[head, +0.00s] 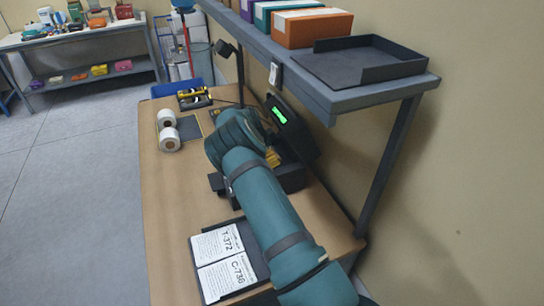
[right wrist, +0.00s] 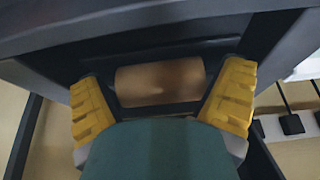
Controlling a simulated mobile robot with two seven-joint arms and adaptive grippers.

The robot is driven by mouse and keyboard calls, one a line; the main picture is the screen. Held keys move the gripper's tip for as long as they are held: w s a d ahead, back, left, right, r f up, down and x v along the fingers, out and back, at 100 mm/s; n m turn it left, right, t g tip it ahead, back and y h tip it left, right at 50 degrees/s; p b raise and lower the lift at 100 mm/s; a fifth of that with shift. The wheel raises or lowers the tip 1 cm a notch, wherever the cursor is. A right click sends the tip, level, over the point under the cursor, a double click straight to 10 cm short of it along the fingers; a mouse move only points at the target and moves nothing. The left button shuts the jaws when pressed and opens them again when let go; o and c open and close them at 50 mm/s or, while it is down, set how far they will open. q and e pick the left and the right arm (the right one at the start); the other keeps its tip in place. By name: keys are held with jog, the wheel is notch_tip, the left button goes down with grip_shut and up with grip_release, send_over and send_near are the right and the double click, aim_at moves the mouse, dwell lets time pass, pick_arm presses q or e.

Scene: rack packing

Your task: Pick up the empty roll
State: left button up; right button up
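The empty roll (right wrist: 160,82) is a bare brown cardboard tube. In the right wrist view it lies crosswise inside a dark machine (right wrist: 150,45). My right gripper (right wrist: 162,90) has its yellow fingers apart, one near each end of the tube; whether they touch it is unclear. In the head view my right arm reaches over the dark machine (head: 290,180), which has a raised panel with a green display (head: 280,115). The arm hides the roll there, and only a bit of yellow finger (head: 272,157) shows. My left gripper is out of view.
Two white label rolls (head: 168,140) stand on the wooden table (head: 180,200), left of the machine. A dark tray with printed sheets (head: 222,258) lies at the front. A shelf (head: 340,98) with boxes (head: 310,27) and a dark tray (head: 360,62) overhangs the right side.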

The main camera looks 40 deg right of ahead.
jog(key=c, duration=0.4)
jog(key=shift+r, duration=0.1)
jog(key=shift+c, duration=0.2)
